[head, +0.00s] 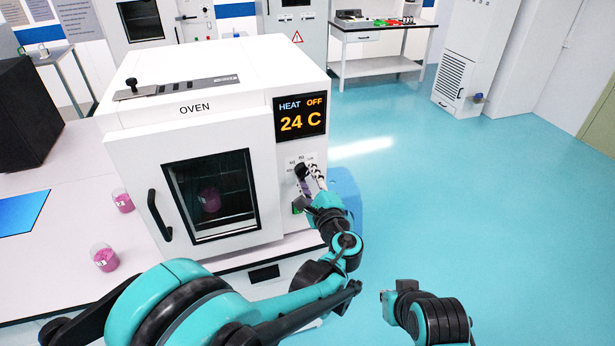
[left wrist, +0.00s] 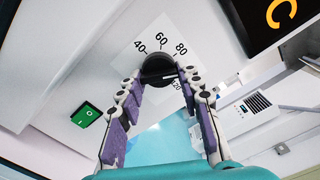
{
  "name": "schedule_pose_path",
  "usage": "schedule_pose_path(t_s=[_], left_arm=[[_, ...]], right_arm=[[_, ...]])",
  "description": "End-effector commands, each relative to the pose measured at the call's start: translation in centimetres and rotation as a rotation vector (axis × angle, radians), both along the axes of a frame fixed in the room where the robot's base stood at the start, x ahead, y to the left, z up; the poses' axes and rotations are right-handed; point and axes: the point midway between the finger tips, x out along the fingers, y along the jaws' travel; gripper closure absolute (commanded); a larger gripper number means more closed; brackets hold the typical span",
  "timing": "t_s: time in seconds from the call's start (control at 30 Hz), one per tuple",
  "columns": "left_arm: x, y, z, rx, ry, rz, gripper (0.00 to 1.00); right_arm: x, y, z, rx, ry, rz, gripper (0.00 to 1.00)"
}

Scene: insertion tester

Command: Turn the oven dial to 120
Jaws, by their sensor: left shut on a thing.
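The white oven (head: 215,110) stands on the bench with its door shut. Its display (head: 300,115) reads HEAT OFF and 24 C. The black dial (left wrist: 157,66) sits on a white scale plate on the oven front; 40, 60 and 80 show, and the higher marks are partly hidden by a finger. The dial also shows in the head view (head: 301,171). My left gripper (left wrist: 157,78) is shut on the dial, with one finger on each side. The dial's pointer setting cannot be read clearly.
A green switch (left wrist: 85,117) is on the panel below the dial. Two small containers of pink material (head: 105,257) (head: 123,201) stand on the bench left of the oven. The floor (head: 450,190) to the right is clear.

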Motion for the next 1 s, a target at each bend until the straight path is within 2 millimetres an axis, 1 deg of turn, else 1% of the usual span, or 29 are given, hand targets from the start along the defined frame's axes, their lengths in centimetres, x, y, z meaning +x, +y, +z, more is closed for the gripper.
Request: schedule_pose_path(t_s=[0.7, 1.0], left_arm=[[0.06, 0.23, -0.02, 0.646, 0.206, 0.002, 0.94], [0.03, 0.33, -0.03, 0.873, 0.28, 0.002, 0.94]], right_arm=[[0.0, 0.0, -0.05, 0.0, 0.0, 0.0, 1.0], [0.0, 0.0, -0.05, 0.0, 0.0, 0.0, 1.0]])
